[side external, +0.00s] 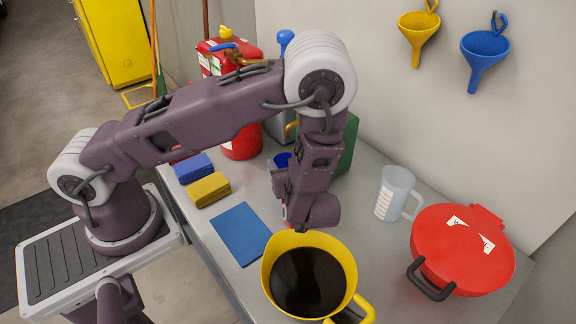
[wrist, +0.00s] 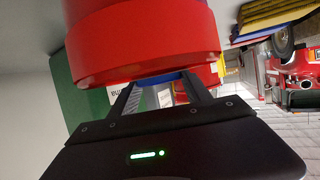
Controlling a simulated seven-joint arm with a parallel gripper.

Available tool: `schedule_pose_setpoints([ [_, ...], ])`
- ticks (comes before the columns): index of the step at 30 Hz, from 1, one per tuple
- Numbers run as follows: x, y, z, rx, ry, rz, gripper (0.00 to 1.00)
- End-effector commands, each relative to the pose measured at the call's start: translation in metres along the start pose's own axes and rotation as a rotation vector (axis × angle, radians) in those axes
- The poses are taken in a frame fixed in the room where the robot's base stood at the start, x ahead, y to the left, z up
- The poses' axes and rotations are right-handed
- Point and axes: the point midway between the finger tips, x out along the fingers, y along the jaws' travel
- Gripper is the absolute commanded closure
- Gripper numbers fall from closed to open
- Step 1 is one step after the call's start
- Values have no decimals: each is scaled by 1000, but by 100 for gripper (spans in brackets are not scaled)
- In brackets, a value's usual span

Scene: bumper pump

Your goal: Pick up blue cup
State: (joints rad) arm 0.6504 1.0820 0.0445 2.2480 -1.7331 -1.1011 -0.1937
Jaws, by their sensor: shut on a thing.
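The blue cup (side external: 283,160) shows in the side external view just behind my wrist, only partly visible, with its blue upper part in sight. In the wrist view a narrow blue strip (wrist: 166,77), which looks like part of the cup, lies between the two fingers of my gripper (wrist: 162,88). The fingers are shut on it. In the side external view my arm hides the fingers and most of the cup, so I cannot tell whether the cup touches the table.
A large red rounded thing (wrist: 145,45) fills the wrist view's upper middle. A yellow jug (side external: 340,253) of dark liquid stands in front. A clear jug (side external: 395,195) and a red lidded container (side external: 462,250) stand right. Sponges (side external: 208,189) and a blue mat (side external: 240,235) lie left.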

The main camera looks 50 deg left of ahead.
Motion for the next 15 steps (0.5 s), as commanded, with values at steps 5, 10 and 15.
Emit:
schedule_pose_setpoints([
  [5, -8, 1, -20, -3, 0, 2, 92],
  [10, -16, 1, -40, -3, 0, 3, 92],
  [15, -23, 0, -56, -2, 0, 1, 92],
])
